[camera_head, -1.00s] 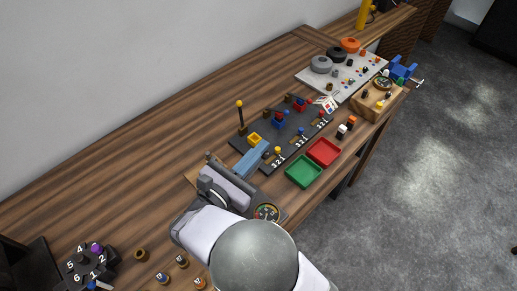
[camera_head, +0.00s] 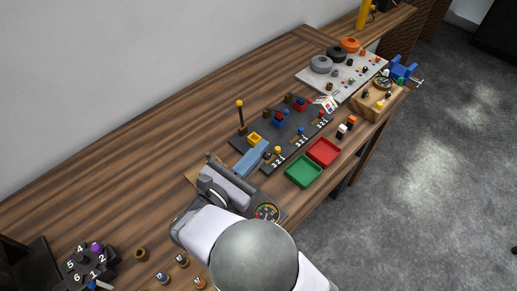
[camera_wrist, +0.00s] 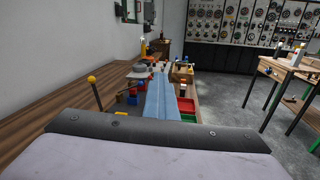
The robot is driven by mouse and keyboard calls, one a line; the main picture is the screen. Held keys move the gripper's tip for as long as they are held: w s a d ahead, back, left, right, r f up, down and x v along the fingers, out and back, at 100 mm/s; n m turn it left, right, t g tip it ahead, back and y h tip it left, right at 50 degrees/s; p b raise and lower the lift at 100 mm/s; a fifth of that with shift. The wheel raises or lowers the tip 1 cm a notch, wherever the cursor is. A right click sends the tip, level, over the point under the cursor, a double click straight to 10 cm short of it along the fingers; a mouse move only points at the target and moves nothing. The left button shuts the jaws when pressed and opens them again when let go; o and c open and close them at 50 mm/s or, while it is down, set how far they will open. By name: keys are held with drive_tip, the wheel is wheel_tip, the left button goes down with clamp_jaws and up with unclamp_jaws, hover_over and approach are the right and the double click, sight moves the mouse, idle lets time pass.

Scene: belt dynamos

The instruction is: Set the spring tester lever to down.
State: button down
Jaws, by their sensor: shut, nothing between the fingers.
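A thin dark lever with a yellow ball knob (camera_head: 239,103) stands nearly upright behind a dark board in the head view. The knob (camera_wrist: 91,78) is also at the left in the wrist view, its rod leaning slightly. I cannot tell for sure that this is the spring tester lever. My gripper (camera_head: 264,144) has long blue fingers, closed together and empty. In the wrist view my gripper (camera_wrist: 159,72) reaches straight ahead, with the knob apart to its left. My wrist hides part of the bench and the lower side of a dial gauge (camera_head: 266,211).
A dark board (camera_head: 272,125) carries coloured blocks and numbered slots. Green (camera_head: 303,171) and red (camera_head: 323,152) trays lie to its right. A grey board (camera_head: 341,78) with discs lies farther back. The wooden bench (camera_head: 150,160) is clear at left, beside the wall.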

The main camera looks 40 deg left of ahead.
idle(0.4)
drive_tip(key=c, duration=1.9)
unclamp_jaws()
drive_tip(key=s+b, duration=0.1)
drive_tip(key=s, duration=0.1)
drive_tip(key=s+b, duration=0.2)
drive_tip(key=s, duration=0.1)
drive_tip(key=shift+s+d+f, duration=0.15)
drive_tip(key=shift+s+d, duration=0.2)
drive_tip(key=shift+d, duration=0.05)
drive_tip(key=shift+s+d, duration=0.2)
drive_tip(key=shift+s, duration=0.55)
drive_tip(key=shift+c, duration=0.2)
